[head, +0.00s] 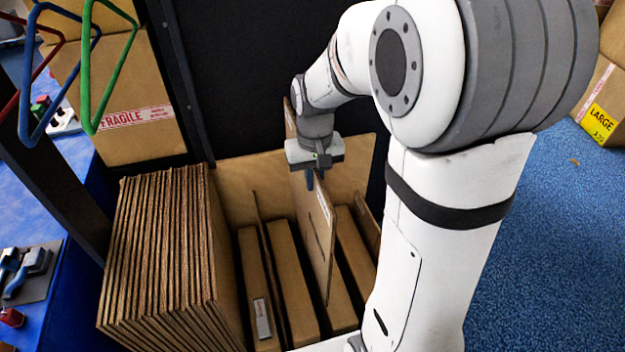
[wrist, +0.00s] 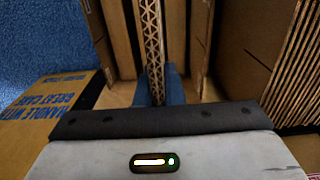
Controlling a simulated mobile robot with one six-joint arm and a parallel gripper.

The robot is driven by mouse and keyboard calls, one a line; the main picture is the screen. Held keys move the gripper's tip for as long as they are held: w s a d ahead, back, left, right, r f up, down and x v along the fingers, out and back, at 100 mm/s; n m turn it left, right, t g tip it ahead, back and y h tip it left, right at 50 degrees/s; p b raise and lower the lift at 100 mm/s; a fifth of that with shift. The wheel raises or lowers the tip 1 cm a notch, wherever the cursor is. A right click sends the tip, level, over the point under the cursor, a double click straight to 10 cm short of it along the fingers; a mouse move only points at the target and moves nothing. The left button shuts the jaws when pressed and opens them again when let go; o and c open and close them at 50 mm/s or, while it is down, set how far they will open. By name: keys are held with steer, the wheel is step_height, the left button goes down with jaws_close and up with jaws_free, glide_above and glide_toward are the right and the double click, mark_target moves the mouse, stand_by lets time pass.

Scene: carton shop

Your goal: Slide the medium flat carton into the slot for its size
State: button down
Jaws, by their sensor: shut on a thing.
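My gripper (head: 310,180) is shut on the top edge of a flat brown carton (head: 319,238), which hangs upright over the wooden slotted rack (head: 240,180). A small pale label shows near the carton's edge; I cannot read its size. In the wrist view the carton's corrugated edge (wrist: 151,45) runs between the blue fingertips (wrist: 160,88). The carton stands between rack dividers in the right half of the rack. I cannot tell how deep its lower edge sits or which size that slot is for.
A dense row of upright flat cartons (head: 160,250) fills the left. Brown cardboard pieces (head: 292,285) show in the neighbouring slots. A black panel (head: 255,75) stands behind. Coloured hangers (head: 106,70) hang upper left. A box marked LARGE (head: 600,105) stands at far right on blue carpet.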

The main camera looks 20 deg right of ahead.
step_height(320, 180, up, 17)
steer(key=p, duration=1.3)
steer(key=shift+r, duration=0.2)
